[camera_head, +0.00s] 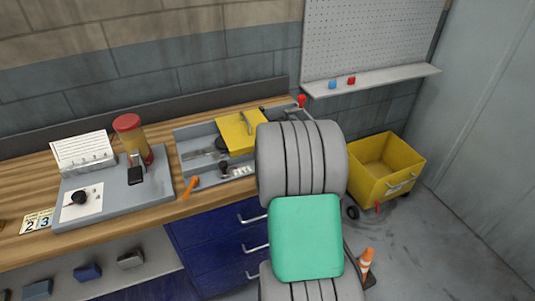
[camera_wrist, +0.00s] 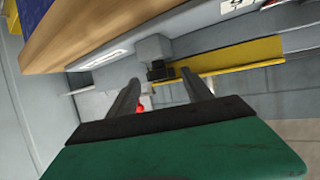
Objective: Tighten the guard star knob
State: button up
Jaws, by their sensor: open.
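The yellow guard (camera_head: 238,133) stands on a grey fixture (camera_head: 190,135) on the bench, with a bent handle on its top. In the wrist view the guard shows as a yellow strip (camera_wrist: 232,60). A small dark knob-like part (camera_wrist: 157,71) sits against a grey block beside the strip; it looks like the star knob, but its lobes are too small to make out. My gripper (camera_wrist: 161,77) is open and empty, its fingers either side of this part in the picture. I cannot tell how far off it is. In the head view my arm hides the gripper.
A red-tipped lever (camera_head: 301,101) stands at the bench's right end. An orange-handled tool (camera_head: 190,187) lies at the front edge. A yellow bin (camera_head: 385,168) and an orange cone (camera_head: 366,262) are right.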

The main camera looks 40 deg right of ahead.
jog(key=shift+s+d+f+n+t+y+b, duration=0.15)
jog(key=shift+d+n+t+y+b, duration=0.15)
jog(key=shift+n+t+y, duration=0.35)
jog(key=shift+s+d+n+t+y+b, duration=0.15)
jog(key=shift+n+t+y+b, duration=0.15)
jog(key=shift+n+y, duration=0.55)
jog(key=n+y, duration=0.2)
jog(key=n+t+y, duration=0.1)
jog(key=y, duration=0.1)
jog(key=shift+d, duration=0.3)
jog(key=d+b+v, duration=0.1)
jog(key=b+v, duration=0.1)
jog(key=v, duration=0.5)
jog(key=w+a+r+n+g+y+p, duration=0.1)
jog(key=w+a+g+y, duration=0.1)
jog(key=a, duration=0.7)
jog(key=w+a+n+g+y, duration=0.1)
jog(key=a+n+g, duration=0.1)
jog(key=a, duration=0.7)
jog(key=s+a+r+g, duration=0.1)
jog(key=s+a+g, duration=0.1)
jog(key=a, duration=0.4)
jog(key=s+a+r+g+p, duration=0.1)
jog(key=s+a+r+g, duration=0.1)
jog(key=a, duration=0.5)
jog(key=shift+s+a+r+h+p, duration=0.2)
jog(key=shift+s+a+h+p, duration=0.1)
jog(key=shift+s, duration=0.6)
